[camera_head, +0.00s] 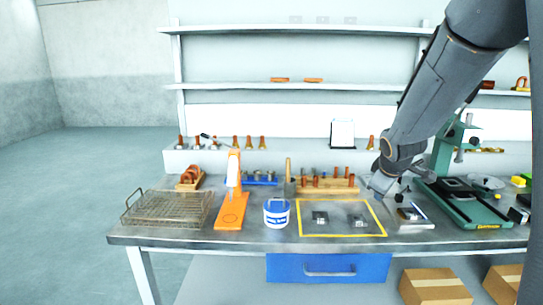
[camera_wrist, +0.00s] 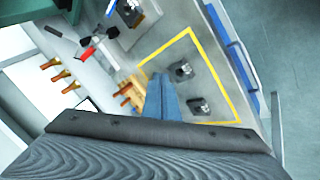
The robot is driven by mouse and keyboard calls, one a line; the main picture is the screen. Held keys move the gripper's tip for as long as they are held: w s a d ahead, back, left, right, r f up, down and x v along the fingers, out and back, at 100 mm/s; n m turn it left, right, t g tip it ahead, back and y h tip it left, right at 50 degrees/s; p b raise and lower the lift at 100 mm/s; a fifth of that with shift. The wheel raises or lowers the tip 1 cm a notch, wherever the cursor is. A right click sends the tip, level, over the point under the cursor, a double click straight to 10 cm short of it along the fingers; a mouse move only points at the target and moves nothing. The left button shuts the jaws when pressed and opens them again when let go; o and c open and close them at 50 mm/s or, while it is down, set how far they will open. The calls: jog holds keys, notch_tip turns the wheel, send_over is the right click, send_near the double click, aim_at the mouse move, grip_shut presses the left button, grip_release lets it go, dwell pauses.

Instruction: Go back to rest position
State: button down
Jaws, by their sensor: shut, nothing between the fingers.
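My gripper (camera_head: 379,187) hangs over the right part of the workbench (camera_head: 255,240), above the right edge of a yellow-outlined area (camera_head: 342,236). Its fingers show shut and empty in the wrist view (camera_wrist: 161,92). My arm reaches in from the upper right of the head view. Two small dark metal parts, a left one (camera_head: 320,217) and a right one (camera_head: 358,220), lie inside the yellow outline, apart from my gripper. They also show in the wrist view, one (camera_wrist: 181,70) above the other (camera_wrist: 199,105).
A green press (camera_head: 465,200) stands right of my gripper. A small tray (camera_head: 414,218) lies between them. A wooden rack (camera_head: 327,187) is behind the outline. A blue-white tub (camera_head: 277,213), an orange stand (camera_head: 232,208) and a wire mesh tray (camera_head: 165,208) stand left. Shelves (camera_head: 300,87) rise behind.

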jog(key=s+a+f+m+g, duration=0.2)
jog(key=s+a, duration=0.2)
jog(key=s, duration=0.5)
jog(key=s+a+f+m+g+y, duration=0.1)
jog(key=s+a+f+m, duration=0.2)
jog(key=s, duration=0.6)
jog(key=s+a+f+m+g+y, duration=0.1)
jog(key=s+a+f+m+g, duration=0.1)
jog(key=s+a, duration=0.4)
jog(key=s+f+m, duration=0.1)
jog(key=s, duration=0.3)
jog(key=shift+a+f+g, duration=0.25)
jog(key=shift+a+g, duration=0.05)
